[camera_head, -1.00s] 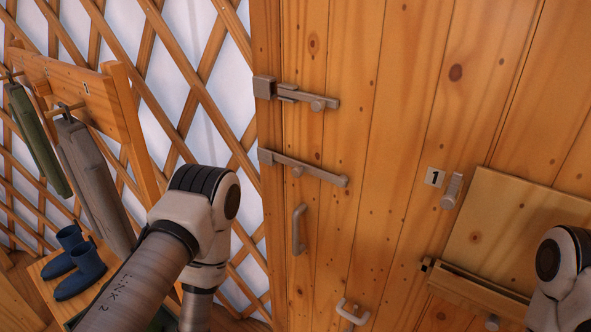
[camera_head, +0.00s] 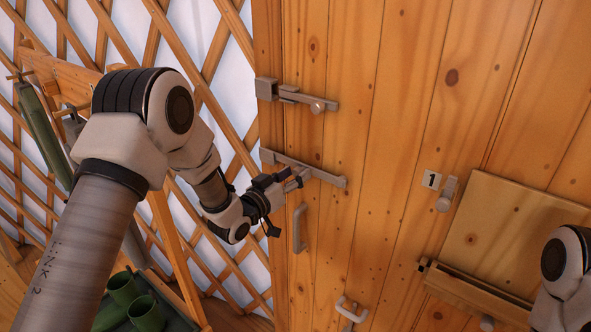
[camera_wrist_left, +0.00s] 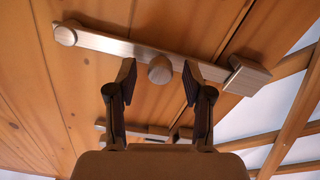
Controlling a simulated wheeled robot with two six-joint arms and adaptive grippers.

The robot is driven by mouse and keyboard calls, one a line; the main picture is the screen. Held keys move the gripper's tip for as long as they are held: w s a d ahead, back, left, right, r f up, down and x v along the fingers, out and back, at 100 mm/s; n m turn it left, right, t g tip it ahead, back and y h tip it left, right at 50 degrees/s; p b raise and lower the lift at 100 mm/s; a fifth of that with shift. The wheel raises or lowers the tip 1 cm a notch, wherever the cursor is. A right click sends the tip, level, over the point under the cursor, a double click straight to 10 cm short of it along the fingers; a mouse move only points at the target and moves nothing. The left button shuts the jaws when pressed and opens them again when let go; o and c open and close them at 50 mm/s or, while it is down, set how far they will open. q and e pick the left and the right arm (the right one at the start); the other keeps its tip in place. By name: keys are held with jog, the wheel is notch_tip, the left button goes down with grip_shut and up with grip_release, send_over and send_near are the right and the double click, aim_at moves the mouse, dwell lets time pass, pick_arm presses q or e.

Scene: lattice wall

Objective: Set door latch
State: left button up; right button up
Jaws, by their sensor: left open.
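The plank door carries two grey metal latches near its left edge. The upper latch (camera_head: 290,93) has a short bar with a round knob (camera_head: 318,106). The lower latch bar (camera_head: 327,177) slopes down to the right; in the left wrist view the bar (camera_wrist_left: 115,46) runs between a round boss and a block-shaped keeper (camera_wrist_left: 247,77). My left gripper (camera_head: 297,179) is open at the lower latch. In the left wrist view its fingertips (camera_wrist_left: 158,78) stand on either side of the lower latch's knob (camera_wrist_left: 160,68), with gaps visible. My right gripper is out of view.
A vertical handle (camera_head: 299,228) is below the lower latch, and a second handle (camera_head: 351,310) is lower right. A number plate (camera_head: 431,180), a hook (camera_head: 446,194) and a wooden panel (camera_head: 515,225) are at right. Lattice wall (camera_head: 215,60), a rack and green boots (camera_head: 145,312) are at left.

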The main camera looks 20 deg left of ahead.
aim_at(315, 146)
pick_arm(q)
jog(key=shift+w+d, duration=0.1)
jog(key=shift+w, duration=0.2)
grip_shut()
jog(key=shift+r, duration=0.1)
jog(key=shift+d+r+m+b, duration=0.15)
jog(key=shift+r+m+b, duration=0.9)
jog(key=shift+m, duration=0.35)
jog(key=shift+s+d+r+m+b, duration=0.1)
jog(key=shift+d+r+m+b, duration=0.25)
jog(key=shift+r+m, duration=0.35)
jog(key=shift+s+d+r+m+b, duration=0.15)
jog(key=shift+r+m+b, duration=0.3)
jog(key=shift+r+m, duration=0.25)
jog(key=shift+s+d+r+m+b, duration=0.1)
jog(key=shift+d+r+m+b, duration=0.15)
jog(key=shift+r+m+b, duration=0.4)
jog(key=shift+w+f+p, duration=0.1)
jog(key=shift+p, duration=0.2)
grip_release()
